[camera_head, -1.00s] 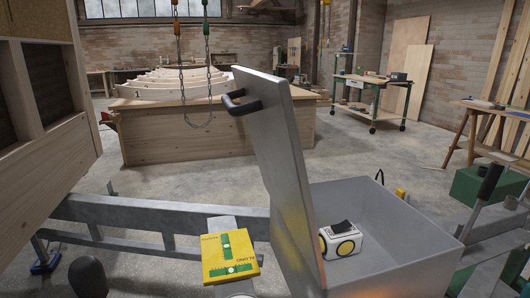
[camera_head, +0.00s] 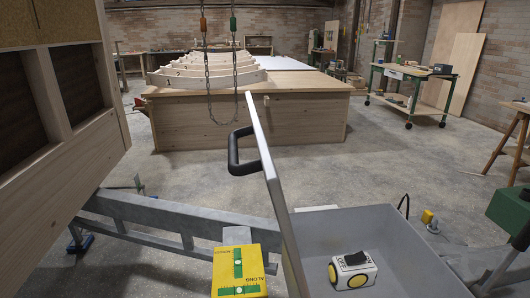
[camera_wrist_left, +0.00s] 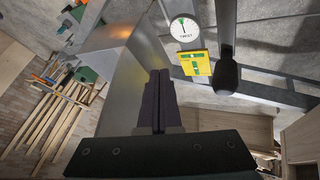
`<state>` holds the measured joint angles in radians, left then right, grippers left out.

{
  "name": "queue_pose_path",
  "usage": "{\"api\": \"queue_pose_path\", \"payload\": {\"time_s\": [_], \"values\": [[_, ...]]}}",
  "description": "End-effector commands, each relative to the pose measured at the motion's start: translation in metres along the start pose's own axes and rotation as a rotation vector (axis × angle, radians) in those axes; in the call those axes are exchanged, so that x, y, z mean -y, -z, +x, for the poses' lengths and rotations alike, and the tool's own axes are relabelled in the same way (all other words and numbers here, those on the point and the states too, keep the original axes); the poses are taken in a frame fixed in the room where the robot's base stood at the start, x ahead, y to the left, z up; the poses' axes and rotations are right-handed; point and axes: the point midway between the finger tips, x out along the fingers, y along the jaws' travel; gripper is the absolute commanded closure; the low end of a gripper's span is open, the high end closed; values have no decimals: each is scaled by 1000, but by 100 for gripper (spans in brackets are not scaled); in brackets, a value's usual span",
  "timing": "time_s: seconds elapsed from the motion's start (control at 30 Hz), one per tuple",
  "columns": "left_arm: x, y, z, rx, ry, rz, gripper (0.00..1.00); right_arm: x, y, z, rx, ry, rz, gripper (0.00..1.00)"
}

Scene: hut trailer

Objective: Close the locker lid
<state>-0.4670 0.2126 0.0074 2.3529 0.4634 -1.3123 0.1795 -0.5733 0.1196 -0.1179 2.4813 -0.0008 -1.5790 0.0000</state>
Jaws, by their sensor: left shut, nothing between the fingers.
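The locker lid (camera_head: 272,180) is a grey panel standing raised at the left side of the locker, seen nearly edge-on and leaning left at its top. Its black handle (camera_head: 233,152) sticks out to the left near the top. The grey locker (camera_head: 430,245) is open. A white device with yellow round faces (camera_head: 352,272) lies inside it. My left gripper (camera_wrist_left: 160,82) shows only in the left wrist view, with its dark fingers together and empty. Grey metal surfaces lie close beyond the fingers; I cannot tell whether they touch. My right gripper is out of view.
A yellow level plate (camera_head: 239,272) sits on the trailer frame (camera_head: 165,213) left of the lid. In the wrist view a round dial (camera_wrist_left: 184,27) and a black knob (camera_wrist_left: 227,75) stand right of the fingers. A wooden hut wall (camera_head: 60,120) is at left.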

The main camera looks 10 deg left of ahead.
Motion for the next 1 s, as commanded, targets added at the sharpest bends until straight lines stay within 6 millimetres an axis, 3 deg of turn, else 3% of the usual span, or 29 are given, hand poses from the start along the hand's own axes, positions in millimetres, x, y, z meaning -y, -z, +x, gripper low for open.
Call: {"api": "queue_pose_path", "payload": {"time_s": [0.03,0.23,0.37,0.5,0.73,1.0], "values": [[5,4,17,-36,-45,-45,100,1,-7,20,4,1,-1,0],[10,55,40,-224,-318,-336,100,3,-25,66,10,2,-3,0],[27,105,32,-373,-556,-601,100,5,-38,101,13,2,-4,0],[49,149,6,-488,-768,-828,100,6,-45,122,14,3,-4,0],[60,176,-14,-542,-888,-948,100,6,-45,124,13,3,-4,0],[39,211,9,-539,-890,-946,100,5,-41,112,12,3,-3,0]]}}
